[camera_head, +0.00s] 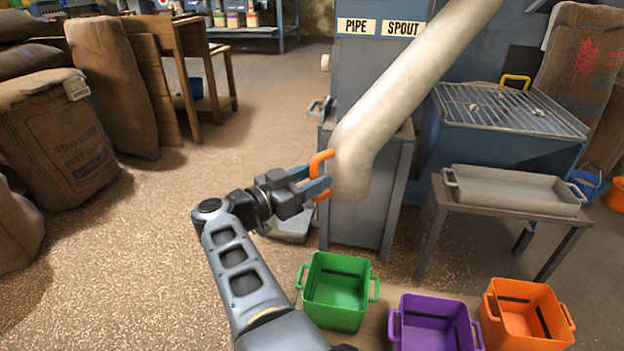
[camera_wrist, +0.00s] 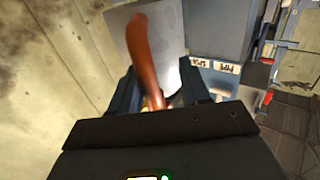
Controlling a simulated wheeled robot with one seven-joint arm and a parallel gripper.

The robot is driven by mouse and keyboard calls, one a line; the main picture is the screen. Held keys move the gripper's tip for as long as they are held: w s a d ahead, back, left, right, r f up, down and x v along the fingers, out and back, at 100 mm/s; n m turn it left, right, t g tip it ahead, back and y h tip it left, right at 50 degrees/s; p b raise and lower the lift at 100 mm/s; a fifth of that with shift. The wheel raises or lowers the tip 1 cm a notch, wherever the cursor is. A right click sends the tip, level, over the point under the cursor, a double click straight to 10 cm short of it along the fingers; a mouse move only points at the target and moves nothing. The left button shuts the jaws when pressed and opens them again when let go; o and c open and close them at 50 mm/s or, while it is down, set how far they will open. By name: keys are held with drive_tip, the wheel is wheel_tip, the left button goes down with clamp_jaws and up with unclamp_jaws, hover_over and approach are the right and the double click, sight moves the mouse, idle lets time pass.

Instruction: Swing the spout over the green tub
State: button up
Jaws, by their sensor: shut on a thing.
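The spout (camera_head: 398,95) is a thick pale pipe slanting down from the upper right, with its lower end bent downward. An orange handle (camera_head: 321,164) is fixed on the left side of that lower end. My gripper (camera_head: 322,186) is shut on the handle, which also shows between the fingers in the wrist view (camera_wrist: 146,55). The green tub (camera_head: 337,290) stands at the front, left of the purple tub (camera_head: 434,322) and the orange tub (camera_head: 526,314). The spout's mouth is above and behind the green tub in the picture; whether it is directly over it I cannot tell.
A blue-grey cabinet (camera_head: 362,215) stands behind the spout's end. A small table with a grey tray (camera_head: 515,190) and a grated hopper (camera_head: 512,108) are at the right. Sacks (camera_head: 55,140) line the left.

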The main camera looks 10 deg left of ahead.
drive_tip(key=shift+r, duration=0.1)
drive_tip(key=p+v, duration=0.1)
drive_tip(key=v, duration=0.7)
idle(0.4)
